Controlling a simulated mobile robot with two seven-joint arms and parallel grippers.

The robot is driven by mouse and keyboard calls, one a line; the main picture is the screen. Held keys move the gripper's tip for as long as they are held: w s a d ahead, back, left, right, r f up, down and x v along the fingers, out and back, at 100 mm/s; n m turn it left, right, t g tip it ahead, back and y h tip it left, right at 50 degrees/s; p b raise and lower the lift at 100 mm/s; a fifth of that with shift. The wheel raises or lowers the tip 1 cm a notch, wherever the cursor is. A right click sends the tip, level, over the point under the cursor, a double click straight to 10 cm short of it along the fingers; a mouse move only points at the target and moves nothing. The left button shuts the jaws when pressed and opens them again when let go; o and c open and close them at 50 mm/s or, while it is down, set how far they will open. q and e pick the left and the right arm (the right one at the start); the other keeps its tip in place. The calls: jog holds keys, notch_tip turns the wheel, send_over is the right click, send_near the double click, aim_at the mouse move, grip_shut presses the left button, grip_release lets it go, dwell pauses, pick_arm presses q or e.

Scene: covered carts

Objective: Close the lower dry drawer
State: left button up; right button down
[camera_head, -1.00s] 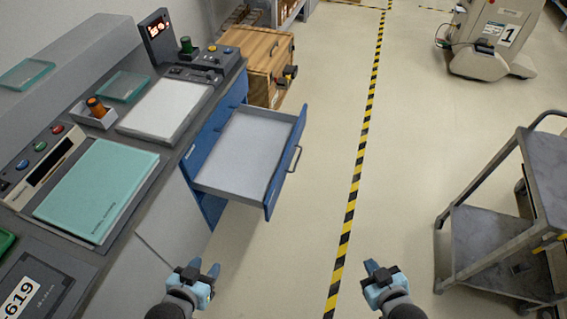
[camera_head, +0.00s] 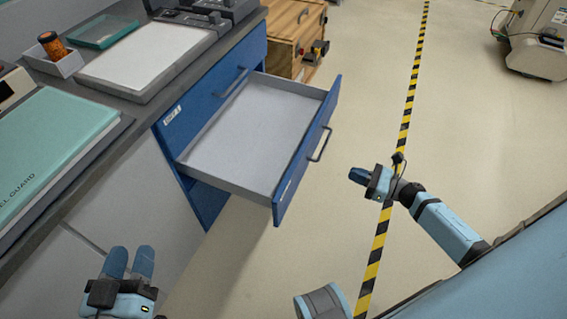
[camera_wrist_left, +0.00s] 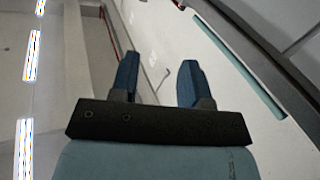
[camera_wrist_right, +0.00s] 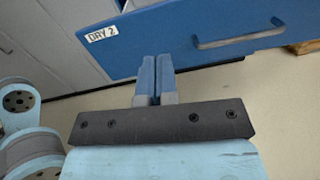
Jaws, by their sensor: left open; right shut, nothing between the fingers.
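The lower drawer (camera_head: 245,137) is pulled out of the blue cabinet (camera_head: 205,205) and its grey tray is empty. Its blue front (camera_head: 297,170) carries a dark bar handle (camera_head: 320,145). My right gripper (camera_head: 358,175) is shut and empty, to the right of the drawer front and apart from it. In the right wrist view a blue front (camera_wrist_right: 200,30) with a "DRY 2" label (camera_wrist_right: 101,34) and a handle (camera_wrist_right: 238,37) lies ahead of the fingers (camera_wrist_right: 155,75). My left gripper (camera_head: 130,262) is open and empty, beside the counter's grey side, away from the drawer.
A closed upper drawer with a handle (camera_head: 232,82) sits above the open one. A wooden crate (camera_head: 285,40) stands behind the cabinet. The counter (camera_head: 120,125) runs along the left. The floor (camera_head: 370,110) right of the drawer is clear, with a striped line (camera_head: 408,105).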

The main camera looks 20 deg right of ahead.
jog(key=n, duration=0.1)
jog(key=b, duration=0.2)
send_near(302, 157)
jog(key=x, duration=0.6)
jog(key=shift+w+a+r, duration=0.15)
jog(key=shift+w+r, duration=0.05)
jog(key=shift+w, duration=0.1)
jog(key=shift+w+a, duration=0.3)
pick_arm(q)
jog(key=r+t, duration=0.1)
jog(key=r+h, duration=0.1)
jog(key=r, duration=0.1)
jog(key=shift+s+d+r+t, duration=0.1)
jog(key=shift+s+d+t, duration=0.1)
jog(key=shift+d+t, duration=0.2)
jog(key=shift+r, duration=0.1)
